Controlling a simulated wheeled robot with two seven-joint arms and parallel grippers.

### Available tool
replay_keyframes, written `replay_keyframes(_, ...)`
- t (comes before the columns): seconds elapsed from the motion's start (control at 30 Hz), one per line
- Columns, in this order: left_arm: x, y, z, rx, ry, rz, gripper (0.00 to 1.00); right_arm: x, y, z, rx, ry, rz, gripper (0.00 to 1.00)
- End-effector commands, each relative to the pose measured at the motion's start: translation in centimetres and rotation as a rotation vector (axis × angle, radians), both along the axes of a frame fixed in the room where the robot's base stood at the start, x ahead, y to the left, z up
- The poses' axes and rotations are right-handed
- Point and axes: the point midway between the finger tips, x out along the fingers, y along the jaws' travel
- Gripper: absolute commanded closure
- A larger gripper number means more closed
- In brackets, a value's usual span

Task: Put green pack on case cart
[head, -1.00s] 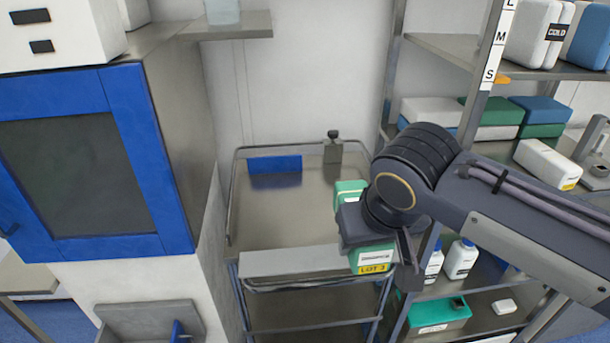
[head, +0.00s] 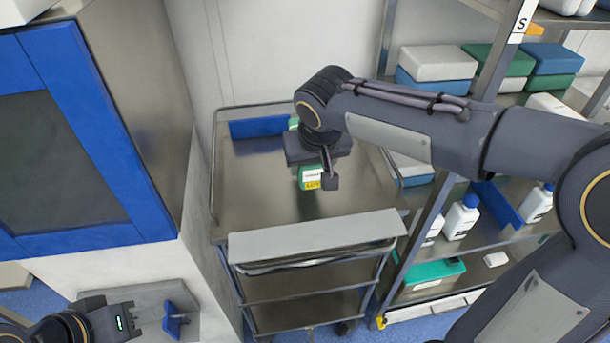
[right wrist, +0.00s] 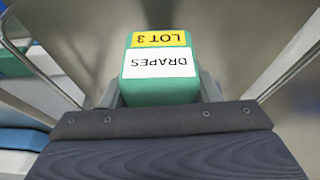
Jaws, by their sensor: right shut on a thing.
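The green pack (head: 309,180) has a white label and a yellow strip. In the right wrist view the pack (right wrist: 160,92) reads "DRAPES" and "LOT 3".
A blue-framed cabinet (head: 100,140) stands left of the cart. A steel shelf rack on the right holds folded packs (head: 437,63), white bottles (head: 462,217) and a green box (head: 430,272). A blue block (head: 258,127) is at the cart's back. The cart's left and front top is clear.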

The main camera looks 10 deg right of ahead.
Motion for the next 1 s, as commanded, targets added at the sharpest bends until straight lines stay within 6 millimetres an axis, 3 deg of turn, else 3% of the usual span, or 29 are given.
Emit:
replay_keyframes(0.1,0.0,0.0,-0.2,0.0,0.0,0.0,0.64,1.2,0.4,-1.6,-0.001,0.0,0.001,0.74)
replay_keyframes(0.37,0.0,0.0,-0.3,0.0,0.0,0.0,0.64,2.8,0.9,-3.6,0.0,-0.001,0.0,0.74)
replay_keyframes(0.53,0.0,0.0,-0.7,0.0,0.0,0.0,0.64,2.7,0.9,-5.9,0.0,-0.002,0.001,0.74)
replay_keyframes(0.97,0.0,0.0,-1.1,0.0,0.0,0.0,0.64,2.6,0.9,-6.7,0.001,-0.003,0.0,0.74)
replay_keyframes(1.0,0.0,0.0,-1.0,0.0,0.0,0.0,0.64,2.6,0.9,-6.5,0.001,-0.002,0.0,0.39)
